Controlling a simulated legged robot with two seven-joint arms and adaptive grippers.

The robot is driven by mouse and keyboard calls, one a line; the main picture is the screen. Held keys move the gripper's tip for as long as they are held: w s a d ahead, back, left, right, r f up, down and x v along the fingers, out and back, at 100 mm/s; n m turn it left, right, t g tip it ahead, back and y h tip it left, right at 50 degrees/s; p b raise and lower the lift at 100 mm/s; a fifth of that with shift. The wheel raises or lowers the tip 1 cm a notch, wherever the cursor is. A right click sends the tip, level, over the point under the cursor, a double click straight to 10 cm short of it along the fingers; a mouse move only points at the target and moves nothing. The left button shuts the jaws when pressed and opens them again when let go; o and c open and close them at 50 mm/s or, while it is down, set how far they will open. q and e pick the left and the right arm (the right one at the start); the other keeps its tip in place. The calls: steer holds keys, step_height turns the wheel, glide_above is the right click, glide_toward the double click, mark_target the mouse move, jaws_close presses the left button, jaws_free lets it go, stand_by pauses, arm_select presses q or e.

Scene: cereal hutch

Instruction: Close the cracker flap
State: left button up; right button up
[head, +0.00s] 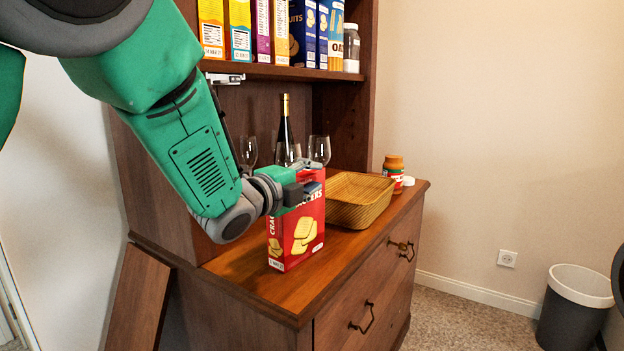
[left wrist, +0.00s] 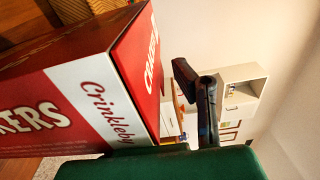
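The red cracker box (head: 292,243) stands upright near the front edge of the wooden cabinet top. My left gripper (head: 314,178) is at the top of the box and covers much of its upper edge, so the flap cannot be made out in the head view. In the left wrist view the box (left wrist: 95,85) is very close, with a white "Crinkleby" band and a red face beside it. One dark finger (left wrist: 205,105) shows just right of the box; the other finger is not clear. My right gripper is not in view.
A woven basket (head: 358,203) stands close to the right of the box. Wine glasses (head: 319,150) and a dark bottle (head: 285,130) stand behind. A jar (head: 394,172) is at the far right. A shelf (head: 285,72) with several boxes hangs above.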

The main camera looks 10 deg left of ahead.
arm_select(q)
steer(key=shift+s, duration=0.1)
steer(key=v, duration=1.1)
steer(key=shift+s+a, duration=0.2)
steer(key=shift+s, duration=0.15)
steer(key=shift+f, duration=0.1)
